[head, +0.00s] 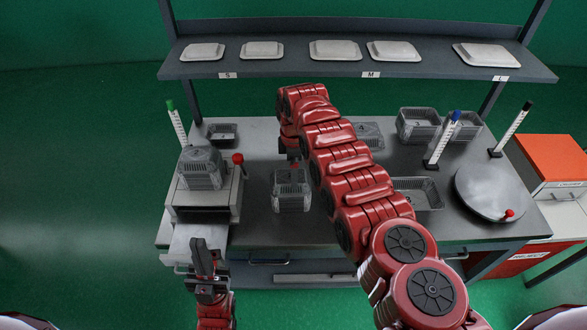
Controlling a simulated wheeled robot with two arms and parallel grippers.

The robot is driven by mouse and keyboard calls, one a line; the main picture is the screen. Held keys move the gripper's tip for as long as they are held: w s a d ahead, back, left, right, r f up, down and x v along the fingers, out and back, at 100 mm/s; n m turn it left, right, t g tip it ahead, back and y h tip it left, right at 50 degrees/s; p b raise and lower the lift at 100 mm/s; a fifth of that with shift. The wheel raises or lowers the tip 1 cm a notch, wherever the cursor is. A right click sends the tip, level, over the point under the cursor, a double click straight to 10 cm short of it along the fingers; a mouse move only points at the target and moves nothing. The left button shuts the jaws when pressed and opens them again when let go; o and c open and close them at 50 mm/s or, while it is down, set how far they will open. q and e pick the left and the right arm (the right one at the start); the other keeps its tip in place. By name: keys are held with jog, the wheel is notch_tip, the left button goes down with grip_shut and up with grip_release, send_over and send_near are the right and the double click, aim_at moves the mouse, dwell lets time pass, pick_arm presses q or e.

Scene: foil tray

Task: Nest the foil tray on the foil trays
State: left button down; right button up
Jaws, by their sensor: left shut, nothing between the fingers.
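Several foil trays are in view, and I cannot tell which one the task means. A grey foil tray (291,190) sits in the middle of the table. What looks like a stack of foil trays (201,168) sits on a boxy station at the left. My right arm reaches across the table, and its dark gripper (293,155) hangs just behind the middle tray; its fingers are too small and hidden to read. My left gripper (203,257) is shut and empty, in front of the station at the lower left.
More foil trays stand behind and right of my arm, one (418,124) at the back and one (416,191) partly hidden. A round grey lid (492,191) lies at the right. Upright markers (442,140) stand on the table. A shelf (300,68) with white lids spans the back.

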jog(key=shift+r, duration=0.35)
notch_tip(320, 180, up, 2)
jog(key=shift+r, duration=0.25)
notch_tip(320, 180, up, 14)
jog(key=p, duration=0.1)
jog(key=shift+r, duration=0.15)
dwell(0.3)
